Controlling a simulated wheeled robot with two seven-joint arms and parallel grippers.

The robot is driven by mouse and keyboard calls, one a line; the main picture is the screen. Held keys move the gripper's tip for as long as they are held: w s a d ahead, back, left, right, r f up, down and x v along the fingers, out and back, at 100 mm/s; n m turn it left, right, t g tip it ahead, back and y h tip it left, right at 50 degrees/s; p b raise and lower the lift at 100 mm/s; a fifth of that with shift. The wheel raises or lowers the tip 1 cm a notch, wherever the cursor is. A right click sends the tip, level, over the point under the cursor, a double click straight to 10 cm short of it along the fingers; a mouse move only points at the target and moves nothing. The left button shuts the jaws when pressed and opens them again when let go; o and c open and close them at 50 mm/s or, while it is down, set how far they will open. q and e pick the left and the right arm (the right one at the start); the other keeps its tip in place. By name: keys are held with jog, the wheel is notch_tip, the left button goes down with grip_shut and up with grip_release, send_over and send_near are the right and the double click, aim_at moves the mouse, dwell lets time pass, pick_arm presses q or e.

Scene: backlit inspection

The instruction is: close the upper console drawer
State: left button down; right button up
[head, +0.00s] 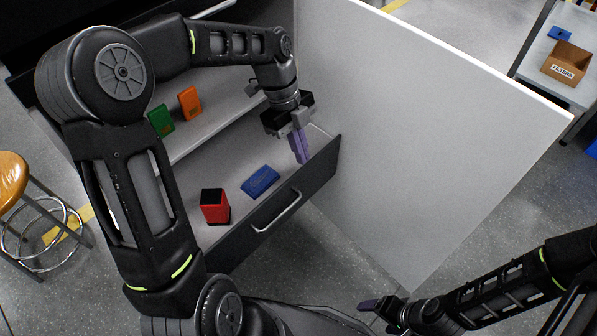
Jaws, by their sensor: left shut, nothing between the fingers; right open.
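In the head view, a console drawer (262,238) with a dark front and a silver bar handle (277,211) stands pulled out. A red box with a black top (214,207) and a blue flat item (260,181) lie inside it. My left gripper (301,155) is shut and empty, pointing down at the drawer's right end, near the inner side of its front. I cannot tell whether it touches the drawer. My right gripper (371,305) is at the bottom of the view, apart from the drawer; it is open. My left arm hides the drawer's left part.
A large pale panel (420,130) stands upright just right of the drawer. Green (161,121) and orange (190,103) items stand on a shelf behind. A wooden stool (12,178) is at left. A cardboard box (566,63) sits on a cart at upper right.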

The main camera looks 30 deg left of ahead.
aim_at(303, 178)
pick_arm(q)
jog(key=f+b, duration=0.1)
jog(key=f, duration=0.5)
jog(key=f+b, duration=0.1)
jog(key=f, duration=0.2)
jog(key=shift+s+d+f+b, duration=0.1)
jog(key=shift+d+f+b, duration=0.15)
jog(key=shift+d+b, duration=0.1)
jog(key=shift+w+a, duration=0.2)
jog(key=shift+a, duration=0.55)
